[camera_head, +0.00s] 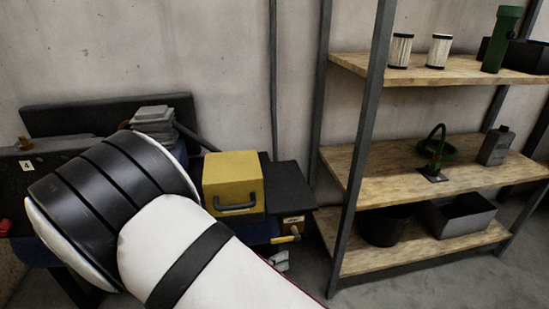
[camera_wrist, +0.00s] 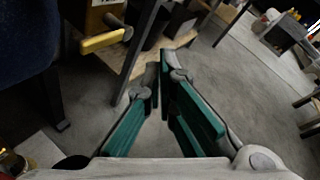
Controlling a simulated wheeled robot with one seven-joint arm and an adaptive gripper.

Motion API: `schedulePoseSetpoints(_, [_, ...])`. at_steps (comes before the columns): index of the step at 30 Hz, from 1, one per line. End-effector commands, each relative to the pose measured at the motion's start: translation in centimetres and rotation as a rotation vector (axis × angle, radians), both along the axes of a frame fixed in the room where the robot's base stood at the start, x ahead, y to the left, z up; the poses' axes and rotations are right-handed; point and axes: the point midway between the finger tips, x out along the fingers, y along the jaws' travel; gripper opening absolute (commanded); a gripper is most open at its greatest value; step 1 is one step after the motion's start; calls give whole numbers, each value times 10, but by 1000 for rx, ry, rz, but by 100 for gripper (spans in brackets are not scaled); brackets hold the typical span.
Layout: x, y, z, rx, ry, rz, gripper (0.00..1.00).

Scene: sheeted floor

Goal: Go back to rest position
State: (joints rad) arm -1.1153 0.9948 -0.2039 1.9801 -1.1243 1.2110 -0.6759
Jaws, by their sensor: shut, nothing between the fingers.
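My gripper (camera_wrist: 163,78) shows in the wrist view, its green-padded fingers drawn together at the tips with nothing between them. It hangs over bare grey floor (camera_wrist: 210,85). In the head view my white and black arm reaches across the lower left, and my gripper itself is not seen there. The task names no object.
A yellow box (camera_head: 232,182) with a dark handle stands on the dark bench (camera_head: 288,188) behind my arm. A shelf unit (camera_head: 400,180) with wooden boards stands to the right. A yellow handle (camera_wrist: 103,41) shows near the shelf post in the wrist view.

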Motion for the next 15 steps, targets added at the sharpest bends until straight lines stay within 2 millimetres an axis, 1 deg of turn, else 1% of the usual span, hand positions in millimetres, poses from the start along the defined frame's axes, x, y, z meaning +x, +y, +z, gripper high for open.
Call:
schedulePoseSetpoints(1, [0, -14, 20, 64, -31, -83, 0])
schedulePoseSetpoints(6, [-11, -60, 73, 244, -136, -349, 0])
schedulePoseSetpoints(11, [-33, -101, 116, 402, -243, -597, 0])
schedulePoseSetpoints(15, [-58, -133, 149, 531, -340, -811, 0])
